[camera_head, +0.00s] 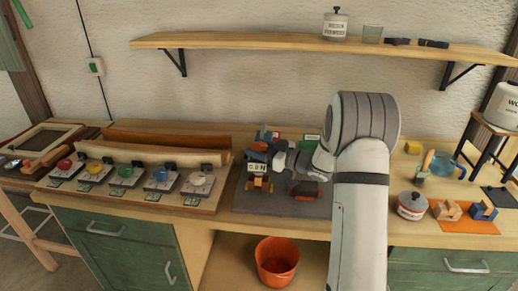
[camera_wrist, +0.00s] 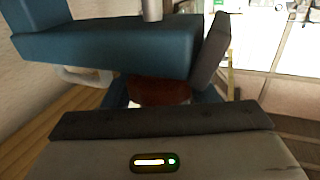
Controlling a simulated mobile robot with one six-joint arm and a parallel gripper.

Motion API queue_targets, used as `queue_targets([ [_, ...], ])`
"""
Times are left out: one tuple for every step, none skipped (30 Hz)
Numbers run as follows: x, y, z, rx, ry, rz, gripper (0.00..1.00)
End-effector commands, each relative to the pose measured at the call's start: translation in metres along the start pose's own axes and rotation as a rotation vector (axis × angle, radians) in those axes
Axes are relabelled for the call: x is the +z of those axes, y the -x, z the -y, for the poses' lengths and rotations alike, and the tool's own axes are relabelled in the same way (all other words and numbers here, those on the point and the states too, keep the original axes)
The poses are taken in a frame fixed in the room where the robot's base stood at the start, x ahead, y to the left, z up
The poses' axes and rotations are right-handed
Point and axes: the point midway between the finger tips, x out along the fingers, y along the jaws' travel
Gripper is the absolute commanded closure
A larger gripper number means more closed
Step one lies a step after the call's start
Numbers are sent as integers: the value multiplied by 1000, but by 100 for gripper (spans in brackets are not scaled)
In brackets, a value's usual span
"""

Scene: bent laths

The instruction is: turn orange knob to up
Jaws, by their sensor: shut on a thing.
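My gripper (camera_head: 262,153) is over the grey mat at the middle of the bench, reaching in from the right. In the wrist view a dark reddish-brown rounded part (camera_wrist: 160,91), seemingly the orange knob in shadow, sits between the blue and dark grey parts of my gripper. My gripper is shut on it. Which way the knob points is hidden. A small device with a white lettered display (camera_head: 257,168) stands just below my gripper in the head view.
A board at left bears a row of coloured knobs, including a red one (camera_head: 65,165) and a white one (camera_head: 197,178). A dark red object (camera_head: 304,190) lies on the mat (camera_head: 268,204). A lidded pot (camera_head: 411,206) stands at right. A shelf (camera_head: 230,41) hangs above.

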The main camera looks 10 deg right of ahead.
Motion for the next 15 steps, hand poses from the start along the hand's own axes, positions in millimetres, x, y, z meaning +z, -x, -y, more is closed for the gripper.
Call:
queue_targets([
  [0,0,0,-1,0,0,70],
  [0,0,0,-1,0,0,70],
  [0,0,0,-1,0,0,70],
  [0,0,0,-1,0,0,70],
  [0,0,0,-1,0,0,70],
  [0,0,0,0,0,0,70],
  [0,0,0,0,0,0,46],
  [0,0,0,0,0,0,44],
  [0,0,0,0,0,0,40],
  [0,0,0,0,0,0,40],
  [0,0,0,0,0,0,40],
  [0,0,0,0,0,0,40],
  [0,0,0,0,0,0,40],
  [0,0,0,0,0,0,40],
  [0,0,0,1,0,0,40],
])
